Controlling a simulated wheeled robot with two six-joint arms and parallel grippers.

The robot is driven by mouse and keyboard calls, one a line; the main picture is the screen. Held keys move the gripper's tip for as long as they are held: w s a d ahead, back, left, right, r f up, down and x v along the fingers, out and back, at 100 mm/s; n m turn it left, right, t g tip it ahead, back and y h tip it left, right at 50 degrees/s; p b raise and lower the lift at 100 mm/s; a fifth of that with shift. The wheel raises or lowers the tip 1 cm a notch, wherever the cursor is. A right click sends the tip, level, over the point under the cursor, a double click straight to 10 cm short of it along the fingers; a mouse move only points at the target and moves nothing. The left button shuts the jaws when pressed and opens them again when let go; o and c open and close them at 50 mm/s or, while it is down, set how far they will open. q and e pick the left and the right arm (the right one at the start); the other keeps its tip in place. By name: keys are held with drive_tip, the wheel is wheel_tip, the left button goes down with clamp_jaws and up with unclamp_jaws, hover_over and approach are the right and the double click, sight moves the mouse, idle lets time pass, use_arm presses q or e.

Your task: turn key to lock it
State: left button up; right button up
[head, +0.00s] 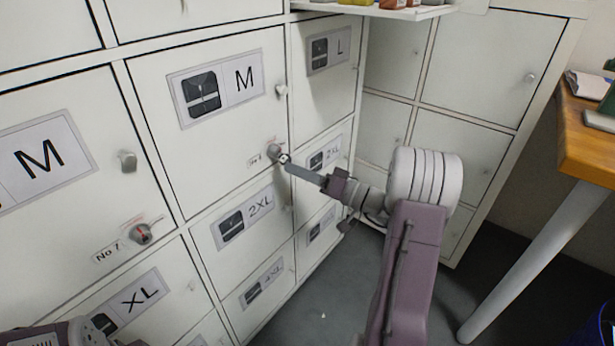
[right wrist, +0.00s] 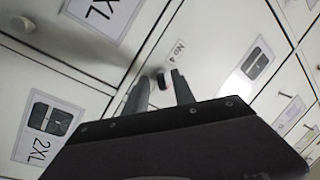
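The lock with its small dark key (right wrist: 161,79) is on the upper M locker door (head: 215,125), beside a "No 4" tag (right wrist: 177,52). In the head view the lock (head: 273,152) is at that door's lower right corner. My right gripper (head: 286,160) reaches it from the right, its tips close to the lock. In the right wrist view my right gripper (right wrist: 158,86) has its two fingers apart, one on each side of the key, with gaps visible. Only a piece of my left arm shows at the bottom left of the head view; its fingers are not visible.
Another lock with a red mark (head: 141,233) is on the "No 7" door at left. Door knobs (head: 127,161) stick out nearby. A shelf (head: 380,10) juts out above. A wooden table (head: 585,140) stands at right. Grey floor (head: 330,290) is open below.

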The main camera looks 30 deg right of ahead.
sight(291, 161)
drive_tip(key=shift+w+a+r, duration=0.25)
drive_tip(key=shift+w, duration=0.35)
drive_tip(key=shift+w+a+r, duration=0.2)
drive_tip(key=shift+w+a, duration=0.05)
drive_tip(key=shift+w, duration=0.3)
clamp_jaws()
drive_tip(key=shift+w+r+b, duration=0.1)
drive_tip(key=shift+r+b, duration=0.05)
drive_tip(key=shift+b, duration=0.25)
drive_tip(key=shift+r, duration=0.15)
drive_tip(key=shift+w, duration=0.1)
drive_tip(key=shift+b, duration=0.45)
drive_tip(key=shift+r, duration=0.15)
